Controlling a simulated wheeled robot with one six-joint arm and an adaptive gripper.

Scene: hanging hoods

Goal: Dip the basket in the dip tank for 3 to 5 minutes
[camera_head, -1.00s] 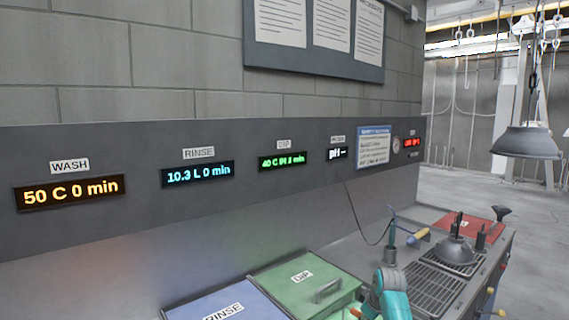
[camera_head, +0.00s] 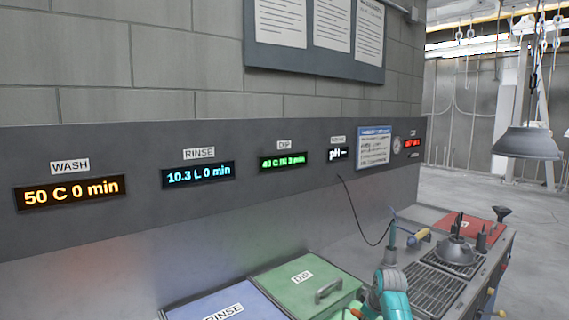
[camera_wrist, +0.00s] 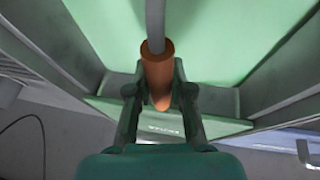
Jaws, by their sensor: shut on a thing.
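In the wrist view my gripper (camera_wrist: 158,92) is shut on an orange handle (camera_wrist: 158,75). A grey rod (camera_wrist: 155,25) runs from the handle over a pale green surface. The basket itself is not visible; I cannot tell whether it hangs in liquid. In the head view the dip station has a green lid (camera_head: 285,287) with a grey bar handle, marked DIP. The green dip display (camera_head: 283,162) reads about 40 C IN 3 min, though the small digits are blurred. A teal part of my arm shows at the lid's right; the fingers are hidden there.
A blue RINSE lid (camera_head: 215,303) lies left of the green lid. A red lid (camera_head: 470,226) is farther back. Another hood (camera_head: 527,142) hangs over open floor at the right.

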